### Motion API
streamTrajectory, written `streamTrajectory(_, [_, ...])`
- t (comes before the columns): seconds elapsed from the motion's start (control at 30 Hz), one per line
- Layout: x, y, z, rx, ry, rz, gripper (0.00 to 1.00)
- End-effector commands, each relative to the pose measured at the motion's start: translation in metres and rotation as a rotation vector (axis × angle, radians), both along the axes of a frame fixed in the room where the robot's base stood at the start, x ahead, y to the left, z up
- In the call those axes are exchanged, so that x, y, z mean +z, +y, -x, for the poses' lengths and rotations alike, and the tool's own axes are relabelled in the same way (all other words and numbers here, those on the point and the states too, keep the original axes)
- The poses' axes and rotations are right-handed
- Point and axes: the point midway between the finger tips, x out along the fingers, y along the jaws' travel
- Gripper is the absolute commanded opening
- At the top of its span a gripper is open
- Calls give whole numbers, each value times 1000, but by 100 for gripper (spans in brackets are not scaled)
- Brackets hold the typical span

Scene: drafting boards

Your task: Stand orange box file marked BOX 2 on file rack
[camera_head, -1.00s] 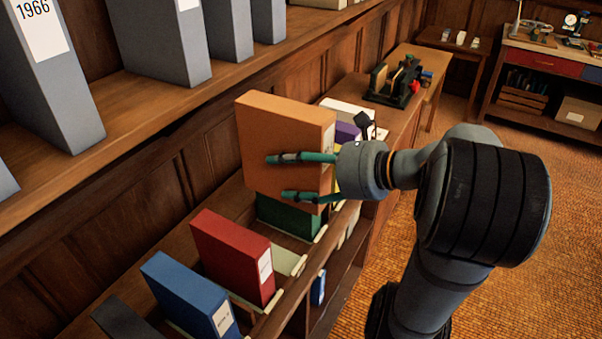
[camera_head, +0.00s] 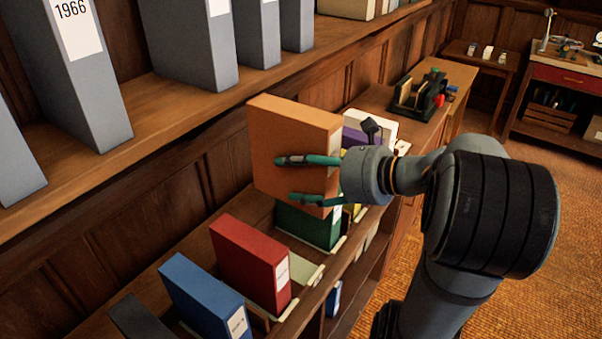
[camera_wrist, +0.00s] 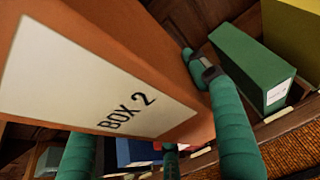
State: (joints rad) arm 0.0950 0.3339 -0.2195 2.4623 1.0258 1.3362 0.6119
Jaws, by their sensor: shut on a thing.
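The orange box file (camera_head: 290,140) is upright in my gripper (camera_head: 312,180), held above the file rack (camera_head: 318,268). Its white label reads BOX 2 in the wrist view (camera_wrist: 90,85). My gripper's green fingers are shut on the file near its label end. On the rack, a red file (camera_head: 245,258) and a blue file (camera_head: 200,295) stand in front. A green file (camera_head: 308,225) stands behind, below the held file, and also shows in the wrist view (camera_wrist: 250,65). An empty slot (camera_head: 304,271) lies between the red and green files.
A purple file (camera_head: 352,136) and a yellow file (camera_wrist: 295,30) stand beyond the green one. Grey files (camera_head: 185,45) line the wooden shelf (camera_head: 165,105) at the upper left. A black device (camera_head: 425,95) sits on the cabinet top farther back.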

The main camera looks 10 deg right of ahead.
Motion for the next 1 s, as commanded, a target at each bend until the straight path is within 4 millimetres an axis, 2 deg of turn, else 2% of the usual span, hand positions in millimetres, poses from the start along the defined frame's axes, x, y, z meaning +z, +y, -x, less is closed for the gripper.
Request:
streamTrajectory(0.27, [-6,0,0,-1,-3,-4,4])
streamTrajectory(1.0, [-65,0,0,0,-3,-4,4])
